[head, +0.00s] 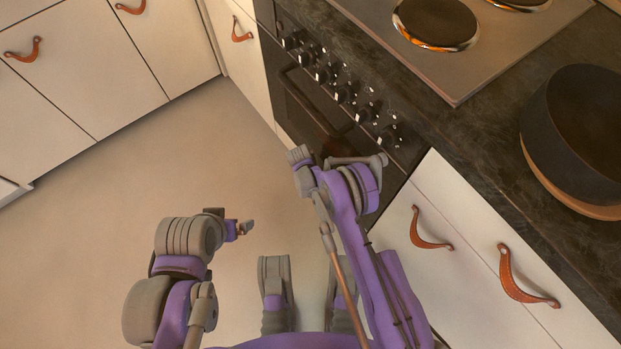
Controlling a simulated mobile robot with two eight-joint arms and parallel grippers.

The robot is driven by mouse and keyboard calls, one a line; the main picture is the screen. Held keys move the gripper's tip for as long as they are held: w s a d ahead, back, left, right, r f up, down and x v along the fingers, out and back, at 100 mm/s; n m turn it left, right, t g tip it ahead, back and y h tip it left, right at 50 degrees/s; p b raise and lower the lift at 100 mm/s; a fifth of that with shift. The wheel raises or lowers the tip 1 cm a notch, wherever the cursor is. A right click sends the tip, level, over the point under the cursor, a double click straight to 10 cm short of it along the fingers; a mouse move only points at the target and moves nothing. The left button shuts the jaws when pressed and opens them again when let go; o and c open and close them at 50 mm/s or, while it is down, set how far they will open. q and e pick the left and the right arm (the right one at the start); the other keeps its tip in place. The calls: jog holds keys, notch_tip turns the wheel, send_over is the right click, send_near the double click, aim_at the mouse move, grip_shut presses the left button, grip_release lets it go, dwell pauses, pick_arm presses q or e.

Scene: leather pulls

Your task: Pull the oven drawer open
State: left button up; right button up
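The oven (305,100) is built into the counter at upper middle, with a dark front, a row of knobs and a long dark handle (302,100). From this steep angle I cannot make out its drawer, low on the front. My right arm reaches up to the oven's lower right end. My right gripper (318,160) is close to the oven front there; its fingers are mostly hidden, and I cannot tell whether it touches anything. My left gripper (242,228) is over the open floor, left of my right arm and apart from the oven; its opening is unclear.
A cooktop (470,50) and a dark pan (580,130) on a wooden board are on the dark counter. White cabinets with leather pulls (430,232) stand right of the oven, and more (85,70) at upper left. The floor (150,165) between is clear.

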jog(key=shift+c, duration=0.3)
grip_shut()
dwell(1.1)
